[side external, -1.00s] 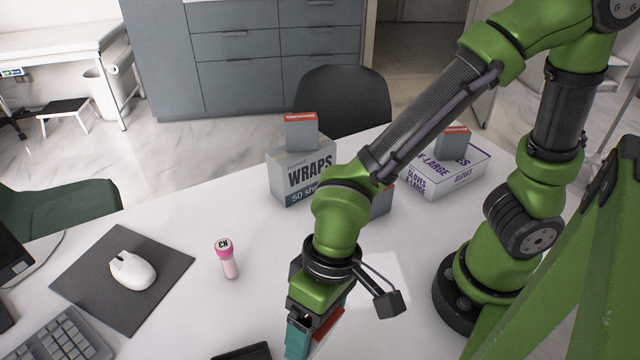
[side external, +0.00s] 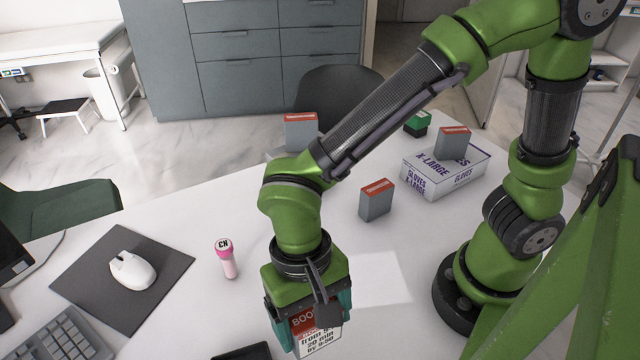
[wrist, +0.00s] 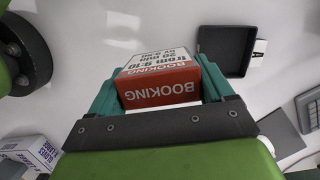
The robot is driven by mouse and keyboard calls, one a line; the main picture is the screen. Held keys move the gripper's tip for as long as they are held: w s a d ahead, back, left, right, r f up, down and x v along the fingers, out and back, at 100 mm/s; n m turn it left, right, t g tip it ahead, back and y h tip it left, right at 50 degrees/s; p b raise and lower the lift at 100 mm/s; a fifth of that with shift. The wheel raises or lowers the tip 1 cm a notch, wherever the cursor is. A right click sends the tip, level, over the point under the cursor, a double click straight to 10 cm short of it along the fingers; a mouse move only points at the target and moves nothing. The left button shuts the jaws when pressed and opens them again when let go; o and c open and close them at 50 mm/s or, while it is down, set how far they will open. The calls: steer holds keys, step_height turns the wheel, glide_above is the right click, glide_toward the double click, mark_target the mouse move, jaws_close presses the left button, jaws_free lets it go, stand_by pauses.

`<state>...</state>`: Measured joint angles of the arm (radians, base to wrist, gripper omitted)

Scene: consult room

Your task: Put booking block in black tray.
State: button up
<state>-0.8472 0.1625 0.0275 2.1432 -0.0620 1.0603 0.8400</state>
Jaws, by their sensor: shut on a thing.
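The booking block (side external: 318,335) is a white block with black print and a red "BOOKING" band. My gripper (side external: 308,318) is shut on it, with a teal finger on either side. In the wrist view the block (wrist: 160,88) sits between the teal fingers of my gripper (wrist: 162,85), its red face toward the camera. The black tray (wrist: 227,72) shows whole in the wrist view, square and empty, to the right of the block and apart from it. In the side view only a corner of the tray (side external: 243,352) shows at the bottom edge.
A grey box (side external: 376,203) and a gloves carton (side external: 455,178) stand behind, on the right. A small white item (wrist: 260,46) lies beside the tray.

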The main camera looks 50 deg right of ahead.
steer(key=shift+w+a+f, duration=0.8)
steer(key=shift+w+a, duration=0.3)
steer(key=shift+a, duration=0.55)
steer(key=shift+w+a+f, duration=0.75)
steer(key=shift+w+a, duration=0.35)
steer(key=shift+a, duration=0.6)
steer(key=shift+w+a+f, duration=0.8)
steer(key=shift+w+a, duration=0.3)
steer(key=shift+a, duration=0.55)
steer(key=shift+f, duration=0.1)
steer(key=o, duration=1.1)
